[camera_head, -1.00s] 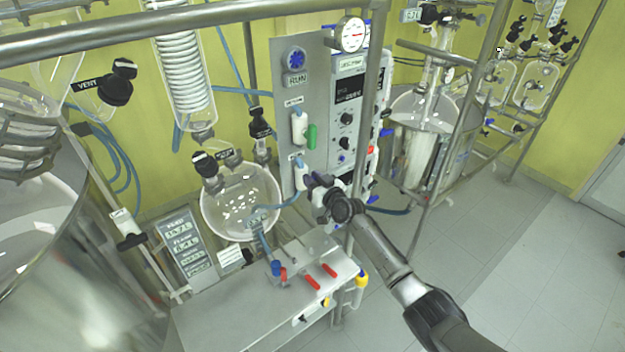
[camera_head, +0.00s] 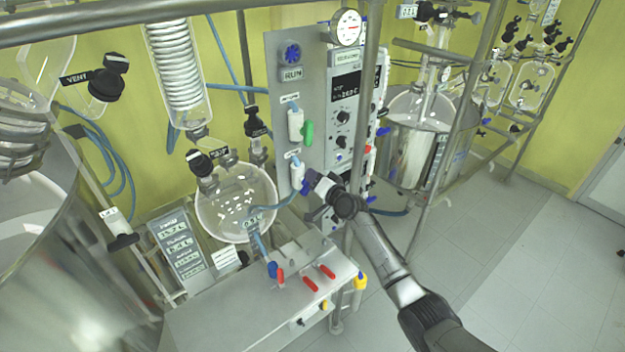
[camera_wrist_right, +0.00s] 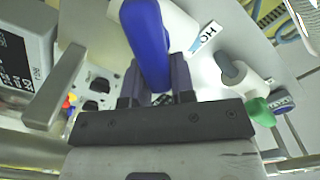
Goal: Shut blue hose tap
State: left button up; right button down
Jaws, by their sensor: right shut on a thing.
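The blue hose tap is a white valve body (camera_head: 298,171) low on the grey panel, with a blue handle (camera_wrist_right: 147,45) that shows large in the right wrist view. A blue hose (camera_head: 281,204) runs from it toward the round flask. My right gripper (camera_head: 314,183) is at this tap. In the right wrist view its dark fingers (camera_wrist_right: 155,85) are shut on the blue handle, one on each side. The gripper partly hides the handle in the head view. My left gripper is not in view.
Above is a second white tap with a green handle (camera_head: 307,133); it also shows in the right wrist view (camera_wrist_right: 259,111). A steel bench (camera_head: 235,305) with red-handled valves lies below. Open floor is at the right.

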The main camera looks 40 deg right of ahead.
jog(key=m, duration=0.3)
jog(key=shift+d+f, duration=0.2)
jog(key=shift+f, duration=0.15)
jog(key=m, duration=0.2)
jog(key=shift+d+f+m+b, duration=0.15)
jog(key=shift+f+m+b, duration=0.15)
jog(key=shift+b, duration=0.05)
jog(key=shift+f+m, duration=0.25)
jog(key=shift+m, duration=0.95)
jog(key=shift+f+m, duration=0.15)
jog(key=shift+m, duration=0.25)
jog(key=c, duration=1)
grip_release()
jog(key=shift+d, duration=0.1)
jog(key=shift+o, duration=0.2)
jog(key=shift+s, duration=0.15)
